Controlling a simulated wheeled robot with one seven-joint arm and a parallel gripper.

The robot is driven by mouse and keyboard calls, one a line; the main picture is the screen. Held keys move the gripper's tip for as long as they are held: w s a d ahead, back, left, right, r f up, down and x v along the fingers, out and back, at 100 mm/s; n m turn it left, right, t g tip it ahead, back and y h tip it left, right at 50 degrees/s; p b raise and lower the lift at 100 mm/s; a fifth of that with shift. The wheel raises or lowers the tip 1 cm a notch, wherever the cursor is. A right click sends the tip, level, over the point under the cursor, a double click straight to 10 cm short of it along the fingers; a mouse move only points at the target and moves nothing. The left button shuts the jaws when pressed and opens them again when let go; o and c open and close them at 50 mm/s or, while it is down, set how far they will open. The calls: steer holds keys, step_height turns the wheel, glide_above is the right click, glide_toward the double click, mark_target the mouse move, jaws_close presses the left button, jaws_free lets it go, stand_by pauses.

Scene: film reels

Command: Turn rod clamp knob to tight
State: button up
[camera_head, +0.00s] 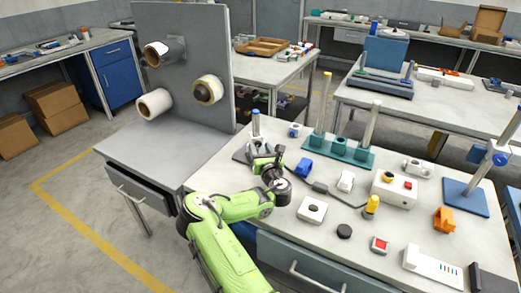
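A rod stand on a blue base (466,197) is at the right of the bench in the head view. Whether the knob is tight cannot be seen. My green arm reaches in from the bottom. My gripper (262,160) is small and partly hidden by my wrist, beside a short rod with a blue top (256,124) at the bench's left. It is well away from the blue clamp. Its fingers are too unclear to tell open from shut.
A green base with two rods (350,153) stands mid-bench. A white control box (393,189), yellow-topped piece (372,204), orange clamp (444,219), white button box (312,210) and black puck (344,231) lie around. A grey panel with film reels (208,90) rises at left.

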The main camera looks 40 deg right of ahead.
steer(key=b+v, duration=0.6)
steer(key=v, duration=0.9)
steer(key=shift+s+a, duration=0.2)
steer(key=shift+s, duration=0.15)
